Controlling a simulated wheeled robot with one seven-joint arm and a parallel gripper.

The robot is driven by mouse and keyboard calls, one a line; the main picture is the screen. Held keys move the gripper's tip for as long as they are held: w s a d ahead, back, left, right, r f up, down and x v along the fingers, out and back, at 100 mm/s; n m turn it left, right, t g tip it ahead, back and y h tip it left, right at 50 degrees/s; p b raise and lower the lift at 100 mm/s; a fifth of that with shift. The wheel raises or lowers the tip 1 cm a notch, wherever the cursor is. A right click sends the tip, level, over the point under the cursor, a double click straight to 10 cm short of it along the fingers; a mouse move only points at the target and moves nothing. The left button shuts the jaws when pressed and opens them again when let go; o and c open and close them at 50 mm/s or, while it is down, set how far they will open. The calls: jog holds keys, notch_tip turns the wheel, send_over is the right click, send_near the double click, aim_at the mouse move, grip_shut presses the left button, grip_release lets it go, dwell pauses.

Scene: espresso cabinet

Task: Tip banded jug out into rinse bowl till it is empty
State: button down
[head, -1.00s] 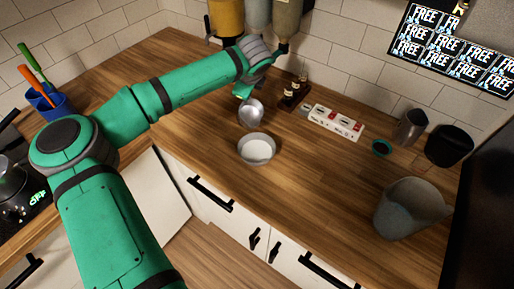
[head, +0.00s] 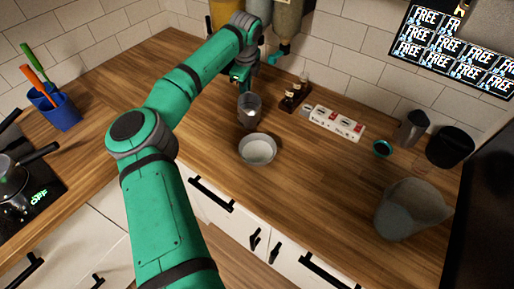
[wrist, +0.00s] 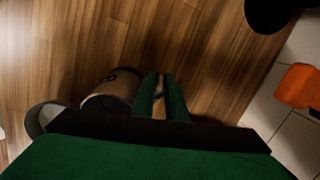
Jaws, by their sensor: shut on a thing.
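The banded jug (head: 249,112) is a small grey metal jug in the head view, just behind the rinse bowl. It stands close to upright, with its mouth upward; I cannot tell whether anything is left inside. My gripper (head: 240,82) is shut on it from behind, partly hidden by my arm. In the wrist view the jug (wrist: 112,92) shows left of my two close-set fingers (wrist: 161,98). The rinse bowl (head: 258,160) is a round grey bowl on the counter near its front edge. Its inside looks pale; I cannot tell how full it is.
A bottle rack (head: 293,95) and a white box strip (head: 336,124) stand right of the jug.

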jog(key=shift+w+r+g, duration=0.4)
jog(key=shift+r+g, duration=0.1)
jog(key=shift+r, duration=0.1)
jog(key=shift+w+r+g, duration=0.35)
jog(key=shift+r+g, duration=0.15)
jog(key=shift+r, duration=0.05)
jog(key=shift+a+r, duration=0.1)
dwell(0.5)
